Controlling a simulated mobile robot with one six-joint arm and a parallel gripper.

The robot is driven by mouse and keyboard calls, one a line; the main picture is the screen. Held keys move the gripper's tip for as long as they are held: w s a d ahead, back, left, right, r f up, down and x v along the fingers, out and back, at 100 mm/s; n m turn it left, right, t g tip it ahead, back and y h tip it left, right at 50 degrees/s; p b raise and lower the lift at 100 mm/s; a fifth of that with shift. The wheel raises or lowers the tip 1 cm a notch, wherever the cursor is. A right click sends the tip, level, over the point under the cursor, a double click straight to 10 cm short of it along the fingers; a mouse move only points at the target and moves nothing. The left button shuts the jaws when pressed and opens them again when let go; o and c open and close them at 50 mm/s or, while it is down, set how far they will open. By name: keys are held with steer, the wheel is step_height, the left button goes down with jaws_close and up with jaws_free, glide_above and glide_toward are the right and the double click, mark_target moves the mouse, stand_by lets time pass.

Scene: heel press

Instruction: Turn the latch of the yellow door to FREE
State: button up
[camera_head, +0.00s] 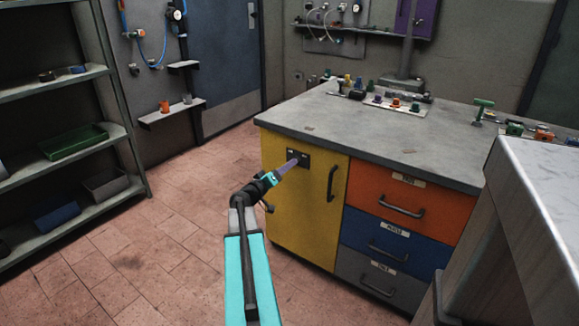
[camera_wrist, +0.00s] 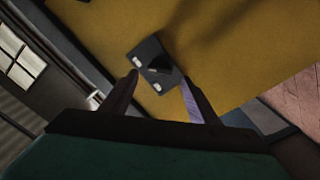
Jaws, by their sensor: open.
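The yellow door (camera_head: 309,220) is the front of a cabinet under a grey worktop, and it looks shut. Its latch is a dark plate (camera_head: 304,156) near the door's top, with small pale marks. In the wrist view the latch plate (camera_wrist: 165,84) looks tilted, with a dark knob (camera_wrist: 156,65) on it and a pale mark towards each end; I cannot read them. My gripper (camera_head: 293,163) is in front of the latch. In the wrist view my gripper (camera_wrist: 160,86) is open and empty, one finger on each side of the plate. I cannot tell whether the fingers touch it.
A dark bar handle (camera_head: 331,183) is on the door's right side. Orange, blue and grey drawers (camera_head: 388,246) are to the right. A light-topped block (camera_head: 545,190) stands close at the right. Shelves (camera_head: 60,160) stand at the left. The tiled floor between is clear.

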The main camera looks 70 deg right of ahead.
steer(key=shift+x, duration=1.9)
steer(key=c, duration=1)
steer(key=shift+s+a, duration=0.15)
steer(key=shift+a, duration=0.2)
steer(key=shift+c, duration=0.2)
steer(key=shift+d, duration=0.35)
